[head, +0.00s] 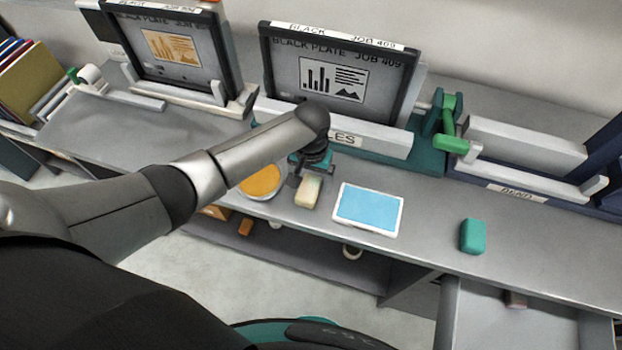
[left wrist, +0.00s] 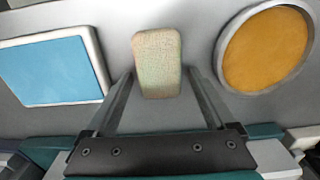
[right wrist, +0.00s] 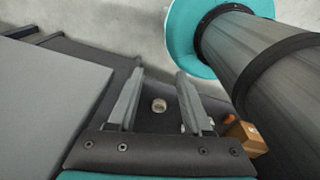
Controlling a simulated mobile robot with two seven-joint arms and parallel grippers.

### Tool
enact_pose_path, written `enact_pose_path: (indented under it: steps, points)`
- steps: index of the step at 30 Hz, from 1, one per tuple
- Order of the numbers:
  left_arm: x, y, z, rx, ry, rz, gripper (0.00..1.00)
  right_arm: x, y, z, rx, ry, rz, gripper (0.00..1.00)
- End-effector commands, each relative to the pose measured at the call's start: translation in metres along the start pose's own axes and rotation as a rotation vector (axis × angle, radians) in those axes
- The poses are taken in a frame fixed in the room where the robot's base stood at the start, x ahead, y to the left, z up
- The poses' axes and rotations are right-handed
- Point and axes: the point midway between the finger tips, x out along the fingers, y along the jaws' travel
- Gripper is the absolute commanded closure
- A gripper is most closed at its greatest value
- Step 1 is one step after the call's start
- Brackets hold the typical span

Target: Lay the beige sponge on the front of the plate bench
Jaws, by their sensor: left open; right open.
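The beige sponge (head: 309,193) lies on the grey plate bench (head: 430,215), near its front edge, between a round orange pad and a blue pad. My left gripper (head: 306,179) is over the bench at the sponge, pointing down. In the left wrist view the sponge (left wrist: 157,60) lies between and just beyond the tips of the open left gripper (left wrist: 157,75); no grip on it shows. My right gripper (right wrist: 160,72) is open and empty, seen only in the right wrist view, away from the bench top.
A round orange pad (head: 261,181) and a white-rimmed blue pad (head: 368,208) flank the sponge. A green block (head: 473,237) stands further right. Framed black plates (head: 335,75) stand behind in a rack. An open drawer (head: 500,325) juts out at lower right. The bench right of the blue pad has free room.

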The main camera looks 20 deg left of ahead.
Motion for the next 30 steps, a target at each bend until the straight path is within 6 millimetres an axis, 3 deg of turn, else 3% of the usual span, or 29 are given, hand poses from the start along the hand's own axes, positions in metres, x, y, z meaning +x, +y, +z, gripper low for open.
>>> enact_pose_path:
  steps: [8,21,30]
  points:
    - [-0.024,0.0,-0.001,0.001,0.002,0.001,0.11,-0.006,0.0,-0.001,0.0,0.0,0.0,0.5]
    - [-0.108,0.0,-0.001,-0.001,0.002,0.001,0.11,-0.017,0.0,-0.002,0.0,0.0,0.0,0.5]
    - [-0.123,0.0,0.0,-0.001,0.0,0.0,0.11,-0.018,0.0,-0.002,0.0,0.0,0.0,0.5]
